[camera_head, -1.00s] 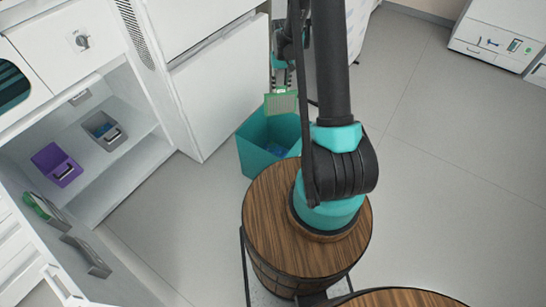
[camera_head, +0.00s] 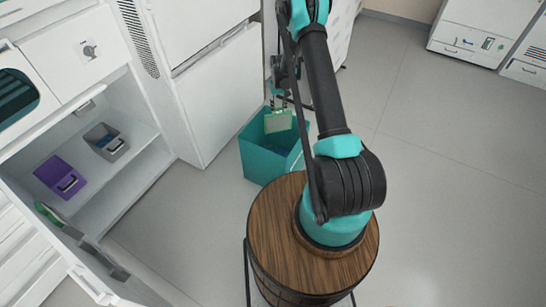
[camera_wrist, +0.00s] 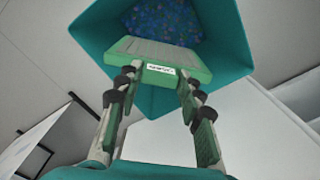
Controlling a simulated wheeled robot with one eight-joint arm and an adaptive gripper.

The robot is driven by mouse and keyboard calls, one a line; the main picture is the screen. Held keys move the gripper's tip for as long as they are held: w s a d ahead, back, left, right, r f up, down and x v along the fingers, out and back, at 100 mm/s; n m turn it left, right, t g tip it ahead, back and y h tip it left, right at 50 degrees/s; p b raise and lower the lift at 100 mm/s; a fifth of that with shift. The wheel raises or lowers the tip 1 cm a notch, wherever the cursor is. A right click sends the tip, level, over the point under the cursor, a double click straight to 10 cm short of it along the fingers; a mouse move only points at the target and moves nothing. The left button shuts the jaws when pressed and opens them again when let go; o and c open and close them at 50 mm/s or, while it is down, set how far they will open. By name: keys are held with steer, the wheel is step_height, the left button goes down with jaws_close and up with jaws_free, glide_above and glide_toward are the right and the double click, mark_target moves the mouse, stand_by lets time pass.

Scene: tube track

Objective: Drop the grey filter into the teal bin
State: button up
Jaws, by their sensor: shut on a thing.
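My gripper (camera_wrist: 158,82) is shut on a filter (camera_wrist: 155,62) with a grey face, a green frame and a small white label. The filter also shows in the head view (camera_head: 278,122), at the bin's opening. The teal bin (camera_head: 262,163) stands on the floor behind the wooden barrel. In the wrist view the bin (camera_wrist: 225,75) opens beyond the filter, with blue speckled contents inside. I cannot tell exactly how far the filter is below the rim.
An open white cabinet at the left holds a purple box (camera_head: 50,170) and a grey box (camera_head: 98,134). White cabinet fronts (camera_head: 215,95) stand close to the bin's left. A wooden barrel (camera_head: 275,220) stands in front. The grey floor (camera_head: 440,170) at the right is clear.

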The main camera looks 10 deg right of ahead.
steer(key=shift+f, duration=2.05)
steer(key=o, duration=1.3)
steer(key=shift+c, duration=0.2)
step_height(320, 180, up, 12)
